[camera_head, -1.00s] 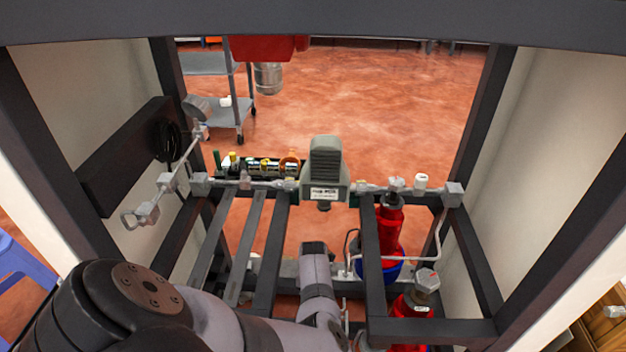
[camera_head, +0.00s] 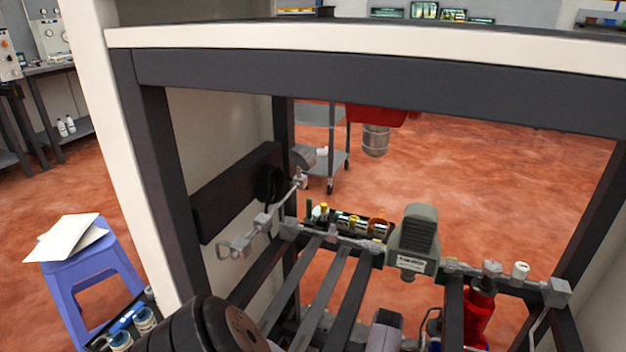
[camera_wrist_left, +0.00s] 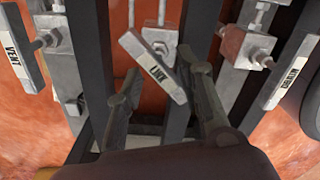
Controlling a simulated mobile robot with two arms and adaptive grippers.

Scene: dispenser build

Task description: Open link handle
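In the left wrist view the link handle (camera_wrist_left: 155,68) is a flat grey bar with a white label, lying at a slant across a fitting on a vertical pipe. My left gripper (camera_wrist_left: 162,72) is open, one finger on each side of the handle's lower part. The right fingertip is close to the handle; I cannot tell if it touches. A handle marked VENT (camera_wrist_left: 18,48) is at the left, and another labelled handle (camera_wrist_left: 292,75) is at the right. In the head view only part of my left arm (camera_head: 210,328) shows at the bottom. My right gripper is in no view.
Dark frame bars (camera_head: 312,297) and a pipe run with fittings (camera_head: 345,238) cross the rack, with a grey boxed device (camera_head: 415,240) on it. A red bottle (camera_head: 480,312) stands at the right. A blue stool (camera_head: 95,270) with papers is outside at the left.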

